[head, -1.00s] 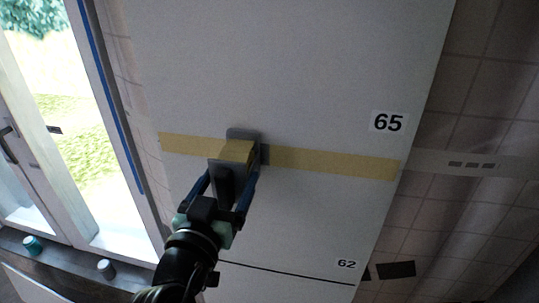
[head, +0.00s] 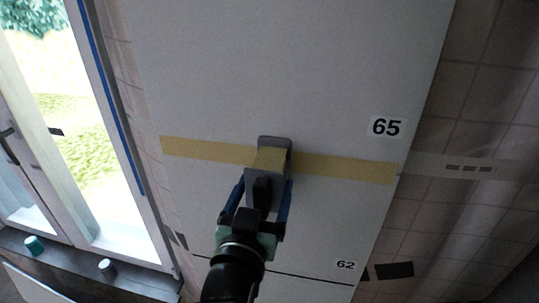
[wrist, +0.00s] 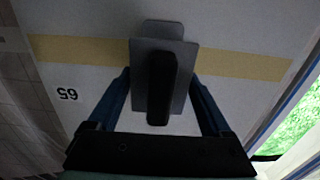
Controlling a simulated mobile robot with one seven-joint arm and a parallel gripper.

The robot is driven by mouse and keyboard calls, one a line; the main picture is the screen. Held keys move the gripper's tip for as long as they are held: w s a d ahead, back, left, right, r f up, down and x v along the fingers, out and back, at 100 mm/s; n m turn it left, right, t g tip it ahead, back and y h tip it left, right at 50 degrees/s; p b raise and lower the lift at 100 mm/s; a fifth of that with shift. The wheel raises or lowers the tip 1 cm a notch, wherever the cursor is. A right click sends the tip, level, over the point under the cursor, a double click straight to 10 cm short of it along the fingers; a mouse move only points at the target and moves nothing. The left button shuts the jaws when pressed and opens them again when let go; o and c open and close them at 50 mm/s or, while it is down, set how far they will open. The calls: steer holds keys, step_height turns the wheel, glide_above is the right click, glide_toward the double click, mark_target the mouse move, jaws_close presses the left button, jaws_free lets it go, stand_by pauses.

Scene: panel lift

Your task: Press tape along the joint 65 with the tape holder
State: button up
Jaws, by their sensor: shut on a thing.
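The joint by the 65 label (head: 386,127) is covered by a yellow tape strip (head: 345,168) running across the white panel (head: 290,60). The strip shows on both sides of the tape holder (head: 268,160). The holder is a grey plate with a dark handle, lying over the strip near its middle; contact with the panel cannot be told. My gripper (head: 263,195) is shut on the holder's handle. In the wrist view the blue fingers (wrist: 160,95) flank the dark handle, and the strip (wrist: 240,65) passes behind the holder (wrist: 160,60).
A lower dark joint (head: 310,279) lies by the 62 label (head: 345,265). A window (head: 75,130) is at the left, with a teal cup (head: 34,245) and a grey cup (head: 107,268) on its sill. Tiled surface (head: 480,90) lies right of the panel.

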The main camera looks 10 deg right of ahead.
steer(key=shift+r, duration=0.1)
steer(key=shift+b+v, duration=0.9)
steer(key=shift+v, duration=2.65)
steer(key=shift+w, duration=0.1)
